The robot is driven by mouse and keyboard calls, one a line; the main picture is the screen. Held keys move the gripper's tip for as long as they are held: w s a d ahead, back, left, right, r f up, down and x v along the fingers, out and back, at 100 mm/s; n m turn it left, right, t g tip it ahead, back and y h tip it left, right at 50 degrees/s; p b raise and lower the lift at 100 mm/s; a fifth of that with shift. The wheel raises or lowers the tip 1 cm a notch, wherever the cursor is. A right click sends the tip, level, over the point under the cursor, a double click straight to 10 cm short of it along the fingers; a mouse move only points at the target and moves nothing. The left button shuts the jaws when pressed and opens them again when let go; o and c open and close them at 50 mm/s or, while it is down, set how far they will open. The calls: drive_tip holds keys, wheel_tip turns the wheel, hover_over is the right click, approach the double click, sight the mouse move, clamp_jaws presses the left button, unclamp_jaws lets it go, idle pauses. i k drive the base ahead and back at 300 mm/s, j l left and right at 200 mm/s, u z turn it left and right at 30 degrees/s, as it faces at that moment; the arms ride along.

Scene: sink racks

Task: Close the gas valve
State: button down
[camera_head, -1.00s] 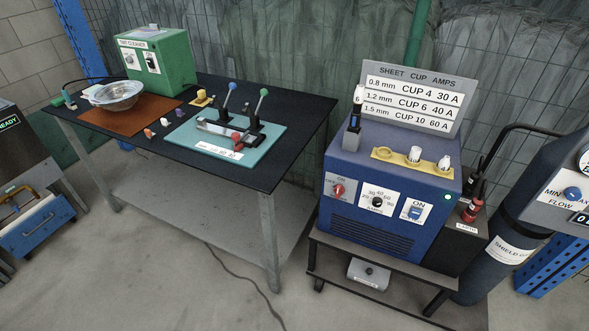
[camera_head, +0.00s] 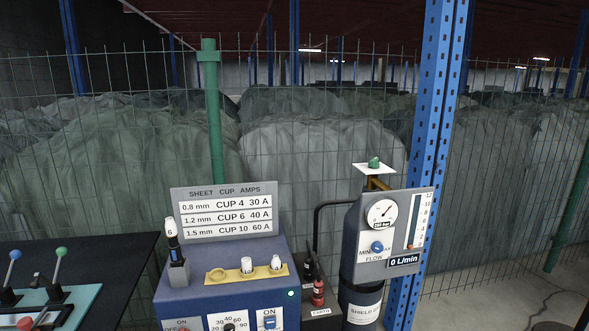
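The gas valve appears to be the small green knob (camera_head: 374,162) on a white plate (camera_head: 362,170) at the top of the gas cylinder, right of centre. Below it is a brass-coloured fitting (camera_head: 378,183). A grey regulator panel (camera_head: 408,225) stands in front, with a round gauge (camera_head: 382,214), a blue flow knob (camera_head: 377,247) and a display reading 0 L/min (camera_head: 403,261). The dark cylinder (camera_head: 350,298) below carries a shield gas label. I cannot tell whether the valve is open or closed. My gripper is not in view.
A blue welding machine (camera_head: 225,290) with a sheet cup amps sign (camera_head: 224,211) stands left of the cylinder. A dark table (camera_head: 120,262) is at the lower left. A wire fence and a blue rack post (camera_head: 432,110) are behind. Bare floor (camera_head: 500,300) shows at the lower right.

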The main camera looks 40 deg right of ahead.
sight(374, 164)
drive_tip(key=l+z, duration=0.15)
drive_tip(key=z, duration=0.3)
drive_tip(key=l+z, duration=0.15)
drive_tip(key=z, duration=0.35)
drive_tip(key=k+j+z, duration=0.1)
drive_tip(key=j+z, duration=0.15)
drive_tip(key=j, duration=0.1)
